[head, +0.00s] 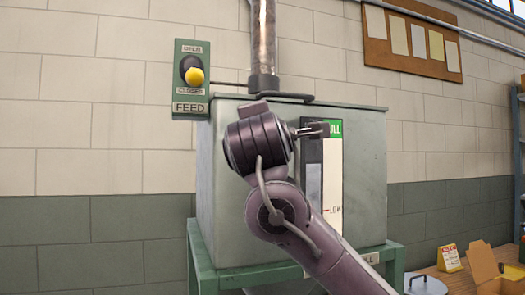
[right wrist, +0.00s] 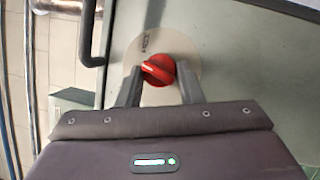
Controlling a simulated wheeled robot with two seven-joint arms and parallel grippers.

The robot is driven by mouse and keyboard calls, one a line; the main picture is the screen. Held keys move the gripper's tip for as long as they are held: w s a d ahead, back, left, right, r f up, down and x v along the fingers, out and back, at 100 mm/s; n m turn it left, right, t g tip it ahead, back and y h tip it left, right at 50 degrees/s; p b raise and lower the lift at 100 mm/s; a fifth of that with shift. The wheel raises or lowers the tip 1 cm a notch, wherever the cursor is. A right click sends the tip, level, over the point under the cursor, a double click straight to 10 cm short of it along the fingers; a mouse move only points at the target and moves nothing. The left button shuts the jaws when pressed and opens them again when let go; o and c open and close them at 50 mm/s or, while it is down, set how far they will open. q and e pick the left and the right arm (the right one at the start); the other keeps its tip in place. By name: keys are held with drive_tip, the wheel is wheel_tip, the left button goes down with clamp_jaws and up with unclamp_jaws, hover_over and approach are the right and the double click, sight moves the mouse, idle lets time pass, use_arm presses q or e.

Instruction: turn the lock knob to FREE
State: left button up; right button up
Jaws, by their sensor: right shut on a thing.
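The lock knob (right wrist: 158,70) is red and sits on a round pale plate (right wrist: 184,52) on a grey-green panel in the right wrist view. Its raised grip lies roughly across the picture, between my fingers. Lettering above it on the plate is too small to read surely. My right gripper (right wrist: 158,84) is shut on the knob, one finger at each side. In the head view my right gripper (head: 322,130) is in front of the tank's upper part, and the knob cannot be seen there. My left gripper is not in view.
A grey tank (head: 228,200) with a FULL/LOW gauge (head: 332,175) stands on a green frame. A FEED panel (head: 190,80) with a yellow knob is at upper left, beside a vertical tube (head: 263,45). A dark handle (right wrist: 88,45) is left of the knob. A bench with a box (head: 485,262) is at right.

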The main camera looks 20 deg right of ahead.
drive_tip(key=shift+a+r+m+g+b, duration=0.15)
drive_tip(key=shift+m+g+b, duration=0.5)
drive_tip(key=shift+m, duration=1.95)
drive_tip(key=shift+r+m+g, duration=0.1)
drive_tip(key=shift+m+g, duration=0.2)
drive_tip(key=shift+g, duration=0.05)
drive_tip(key=o, duration=1)
drive_tip(key=shift+c, duration=0.2)
drive_tip(key=b+v, duration=0.2)
drive_tip(key=v, duration=0.5)
drive_tip(key=shift+s, duration=0.35)
